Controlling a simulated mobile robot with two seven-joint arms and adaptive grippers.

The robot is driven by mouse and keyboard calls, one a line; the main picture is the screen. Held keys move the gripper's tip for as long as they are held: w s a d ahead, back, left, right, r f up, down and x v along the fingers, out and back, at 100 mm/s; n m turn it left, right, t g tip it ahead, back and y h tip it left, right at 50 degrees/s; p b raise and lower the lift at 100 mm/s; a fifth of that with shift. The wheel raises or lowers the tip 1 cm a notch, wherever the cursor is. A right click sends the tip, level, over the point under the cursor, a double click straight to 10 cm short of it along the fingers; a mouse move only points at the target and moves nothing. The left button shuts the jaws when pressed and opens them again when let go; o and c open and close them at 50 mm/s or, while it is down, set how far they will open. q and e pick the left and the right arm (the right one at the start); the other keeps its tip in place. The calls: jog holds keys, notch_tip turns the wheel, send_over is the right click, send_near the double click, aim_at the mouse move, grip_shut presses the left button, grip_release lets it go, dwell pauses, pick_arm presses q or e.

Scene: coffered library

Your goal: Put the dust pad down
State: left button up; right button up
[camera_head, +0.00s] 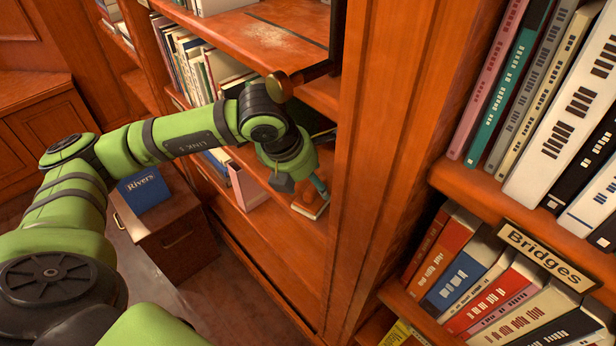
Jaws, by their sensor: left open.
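My left arm reaches in from the left to the bookcase. My left gripper (301,186) is open and points down at the middle shelf; the wrist hides most of its jaws. A small flat thing with an orange-brown top and a pale edge (312,208) lies on that shelf just below the fingers. It looks like the dust pad, but I cannot be sure. A teal piece (319,185) shows right beside the fingers; I cannot tell whether it touches them. My right gripper is not in view.
The upper shelf (240,30) carries a pale dusty patch (270,35). A dark bar with a brass knob (279,88) juts out near my wrist. A tall wooden upright (375,150) stands right of the gripper. A cabinet with a blue book (143,190) stands below my arm.

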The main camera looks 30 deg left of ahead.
aim_at(299, 195)
pick_arm(q)
jog(key=shift+a+r, duration=0.1)
jog(key=shift+r, duration=0.1)
jog(key=v, duration=0.5)
jog(key=shift+a+r+b, duration=0.15)
jog(key=shift+r+b, duration=0.05)
jog(key=shift+b, duration=0.1)
jog(key=shift+s+a+r, duration=0.1)
jog(key=shift+s+r, duration=0.1)
jog(key=shift+r, duration=0.3)
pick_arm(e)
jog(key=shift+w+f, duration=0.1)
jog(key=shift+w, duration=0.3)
